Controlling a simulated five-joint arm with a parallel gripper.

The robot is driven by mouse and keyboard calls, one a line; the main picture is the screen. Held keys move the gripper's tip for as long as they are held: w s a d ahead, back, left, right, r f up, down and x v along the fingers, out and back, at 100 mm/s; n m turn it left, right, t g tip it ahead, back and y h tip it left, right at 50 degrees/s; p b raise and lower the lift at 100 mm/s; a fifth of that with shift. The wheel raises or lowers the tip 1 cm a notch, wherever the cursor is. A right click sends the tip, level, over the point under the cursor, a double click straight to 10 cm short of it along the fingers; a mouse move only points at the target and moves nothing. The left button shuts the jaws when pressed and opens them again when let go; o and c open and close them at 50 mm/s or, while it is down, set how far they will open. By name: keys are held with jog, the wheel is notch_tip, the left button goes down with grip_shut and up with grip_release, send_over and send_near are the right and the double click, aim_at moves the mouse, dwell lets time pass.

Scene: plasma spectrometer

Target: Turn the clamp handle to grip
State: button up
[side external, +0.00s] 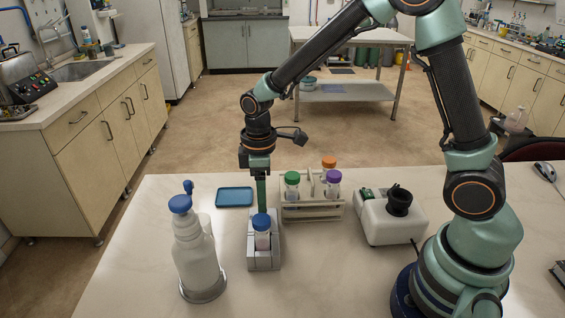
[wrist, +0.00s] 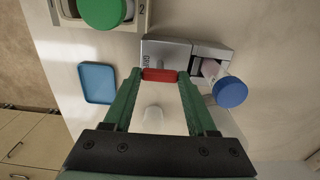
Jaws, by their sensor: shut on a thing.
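The grey clamp (side external: 264,262) stands on the white bench, and it also shows in the wrist view (wrist: 165,49) with lettering on its left part. Its red handle (wrist: 159,75) lies crosswise between my fingertips. My gripper (wrist: 159,78) is shut on the handle, with a green finger at each end of it. In the side view my gripper (side external: 260,203) points down at the clamp's far end, and the handle is hidden there. A blue-capped tube (side external: 262,240) stands in the clamp's near part; its cap (wrist: 230,92) is right of my fingers in the wrist view.
A rack (side external: 312,213) with green-, orange- and purple-capped tubes stands behind right of the clamp. A blue tray (side external: 234,197) lies behind left. A white bottle (side external: 196,262) with a blue top stands close left. A white device (side external: 385,231) with a black cup is right.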

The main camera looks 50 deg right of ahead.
jog(key=shift+r, duration=0.1)
jog(key=o, duration=1.4)
jog(key=shift+c, duration=0.2)
notch_tip(320, 180, up, 12)
jog(key=shift+r, duration=0.1)
notch_tip(320, 180, up, 8)
dwell(0.5)
